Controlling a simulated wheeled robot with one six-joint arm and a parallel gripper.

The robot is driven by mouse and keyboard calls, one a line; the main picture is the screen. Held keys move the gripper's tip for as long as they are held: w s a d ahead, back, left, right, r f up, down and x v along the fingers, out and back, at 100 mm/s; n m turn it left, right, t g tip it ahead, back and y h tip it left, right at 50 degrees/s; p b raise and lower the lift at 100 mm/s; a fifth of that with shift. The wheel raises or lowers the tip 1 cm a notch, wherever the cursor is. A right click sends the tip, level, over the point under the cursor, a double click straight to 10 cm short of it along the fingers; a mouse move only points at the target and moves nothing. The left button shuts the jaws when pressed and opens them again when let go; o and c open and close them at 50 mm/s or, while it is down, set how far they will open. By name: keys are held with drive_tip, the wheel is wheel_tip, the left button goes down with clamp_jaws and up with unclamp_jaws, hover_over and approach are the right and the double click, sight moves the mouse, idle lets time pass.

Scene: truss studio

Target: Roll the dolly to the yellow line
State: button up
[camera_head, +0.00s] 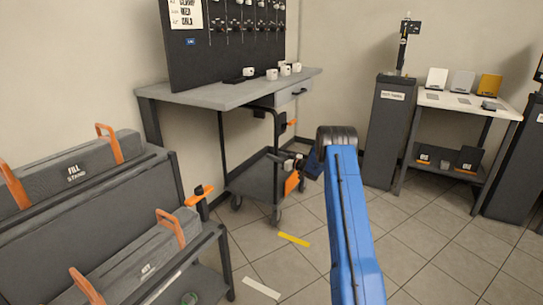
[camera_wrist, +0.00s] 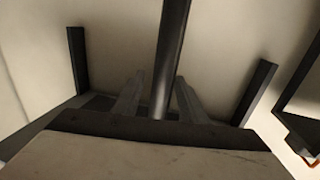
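The dolly (camera_head: 250,181) is a dark cart with a low deck, casters, upright posts and an orange panel. It stands partly beneath the grey bench at the wall. The yellow line (camera_head: 294,239) is a short strip on the tiles, in front and slightly right of the dolly. My gripper (camera_head: 284,158) is at the dolly's right front post (camera_head: 277,135). In the wrist view, a dark upright bar (camera_wrist: 171,50) runs between my two grey fingers (camera_wrist: 160,98). The fingers stand apart, with a gap visible on the left of the bar. Contact on the right is unclear.
A white floor strip (camera_head: 262,288) lies nearer me. A grey rack with cases (camera_head: 75,172) fills the left. The bench (camera_head: 225,94) holds white cups. A dark pedestal (camera_head: 389,135) and a side table (camera_head: 462,103) stand right. Tiles between are clear.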

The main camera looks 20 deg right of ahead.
drive_tip(key=v, duration=1.4)
drive_tip(key=shift+s, duration=0.25)
